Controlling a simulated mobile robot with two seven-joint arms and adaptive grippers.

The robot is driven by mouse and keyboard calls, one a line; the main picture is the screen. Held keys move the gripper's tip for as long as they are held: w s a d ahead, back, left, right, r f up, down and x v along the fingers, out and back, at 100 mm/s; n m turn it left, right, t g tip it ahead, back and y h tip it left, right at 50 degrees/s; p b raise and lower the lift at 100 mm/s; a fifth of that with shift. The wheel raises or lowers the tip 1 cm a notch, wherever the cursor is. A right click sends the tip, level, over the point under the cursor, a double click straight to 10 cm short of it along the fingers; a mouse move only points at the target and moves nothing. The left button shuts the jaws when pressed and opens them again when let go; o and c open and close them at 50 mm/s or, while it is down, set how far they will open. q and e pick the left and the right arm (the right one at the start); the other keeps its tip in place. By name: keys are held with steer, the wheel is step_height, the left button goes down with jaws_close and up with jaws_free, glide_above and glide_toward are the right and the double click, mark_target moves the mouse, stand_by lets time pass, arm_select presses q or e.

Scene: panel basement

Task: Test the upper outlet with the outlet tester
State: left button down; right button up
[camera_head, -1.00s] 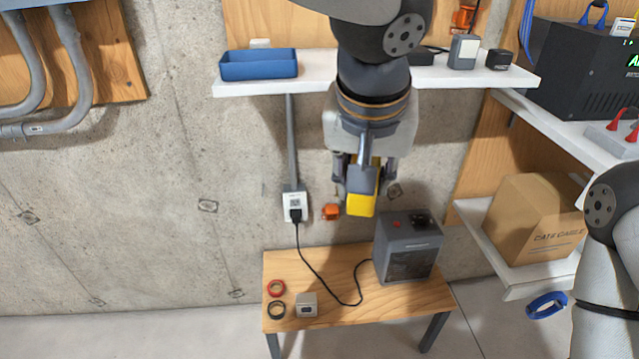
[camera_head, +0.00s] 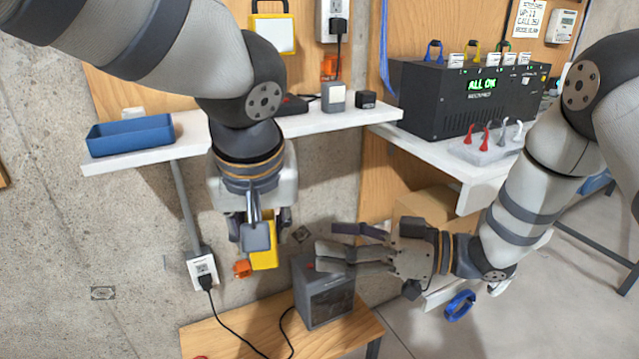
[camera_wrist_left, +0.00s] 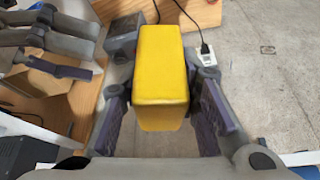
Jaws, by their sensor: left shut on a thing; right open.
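My left gripper (camera_head: 262,222) points down in front of the concrete wall, below the white shelf. It is shut on a yellow block-shaped device, which I take to be the outlet tester (camera_head: 265,248). The tester (camera_wrist_left: 162,75) fills the middle of the left wrist view between the fingers. The upper outlet (camera_head: 334,14) is on the wooden panel, partly cut by the top edge, with a black plug (camera_head: 338,27) in its lower part. A lower outlet (camera_head: 196,262) on the concrete holds another black plug. My right gripper (camera_head: 338,242) is open and empty, above the grey box.
The grey box (camera_head: 322,292) stands on a wooden bench (camera_head: 215,340). The white shelf (camera_head: 195,140) carries a blue tray (camera_head: 130,136) and small devices. A black power unit (camera_head: 455,103) reading "ALL OK" stands at right. A cardboard box (camera_head: 425,203) is behind my right gripper.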

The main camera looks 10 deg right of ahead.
mark_target(267, 216)
steer(key=s+d+r+n+g+y, duration=0.1)
steer(key=s+r+n+g+y, duration=0.25)
steer(key=r+n+g, duration=0.45)
steer(key=shift+m+t+h, duration=0.45)
steer(key=shift+m+t, duration=0.05)
steer(key=a, duration=0.7)
steer(key=a+r, duration=0.1)
steer(key=a, duration=0.3)
steer(key=shift+s+a, duration=0.15)
steer(key=shift+a, duration=0.05)
steer(key=shift+c, duration=0.6)
arm_select(q)
steer(key=c, duration=2.4)
jaws_free()
arm_select(e)
steer(key=c, duration=1.2)
arm_select(q)
steer(key=c, duration=1.1)
jaws_free()
arm_select(e)
steer(key=shift+o, duration=0.2)
